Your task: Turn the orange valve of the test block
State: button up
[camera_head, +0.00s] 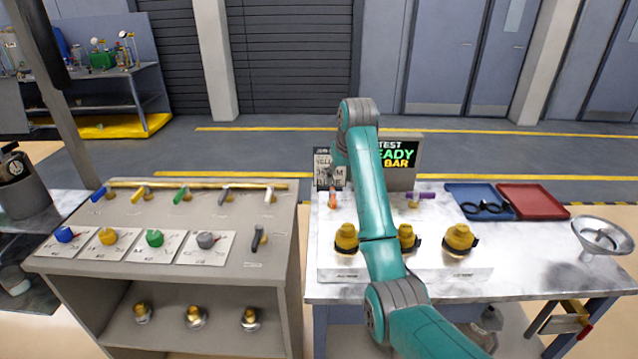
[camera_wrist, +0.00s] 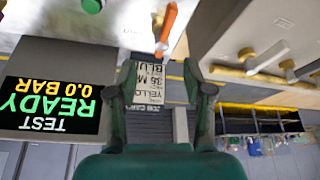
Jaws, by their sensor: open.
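The orange valve (camera_head: 332,199) stands at the back left of the white test block (camera_head: 345,259), partly crowded by my arm. In the wrist view its orange handle (camera_wrist: 168,24) shows upright and slightly tilted at the top, above and beyond the fingertips. My gripper (camera_wrist: 160,78) is open, its two fingers apart with nothing held between them. In the head view my gripper is near the job card, just above the orange valve, and largely hidden by my arm. A purple valve (camera_head: 427,196) sits further right on the test block.
The test display (camera_head: 400,155) stands behind the block; in the wrist view it reads READY, 0.0 BAR. A printed card (camera_head: 324,168) is beside it. Yellow caps (camera_head: 460,240) stand along the block's front. Blue (camera_head: 470,196) and red (camera_head: 532,201) trays lie right. A valve console (camera_head: 170,262) stands left.

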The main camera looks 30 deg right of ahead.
aim_at(333, 192)
jog(key=x, duration=0.7)
jog(key=w+x, duration=0.1)
jog(key=x, duration=0.3)
jog(key=shift+r, duration=0.2)
jog(key=shift+s, duration=0.1)
grip_shut()
